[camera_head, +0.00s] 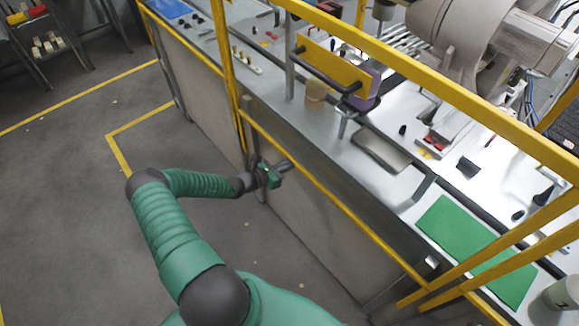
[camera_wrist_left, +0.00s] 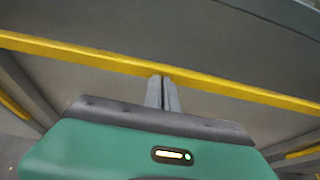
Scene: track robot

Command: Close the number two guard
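A yellow tubular guard frame runs along the bench front, with an upper rail (camera_head: 430,78), an upright post (camera_head: 228,75) and a lower rail (camera_head: 345,207). No number is legible, so I cannot tell which part is the number two guard. My left gripper (camera_head: 286,165) is at the lower rail, just right of the post's foot. In the left wrist view its two grey fingers (camera_wrist_left: 163,90) are together, with their tips overlapping the yellow rail (camera_wrist_left: 225,86). I cannot tell whether they touch it. Nothing shows between them. My right gripper is out of view.
Behind the frame, a long grey bench holds a yellow plate with a dark bar (camera_head: 335,68), a green mat (camera_head: 470,245), a grey tray (camera_head: 380,152) and small parts. A large grey machine (camera_head: 470,35) stands at upper right. The floor (camera_head: 70,200) left of the bench is clear.

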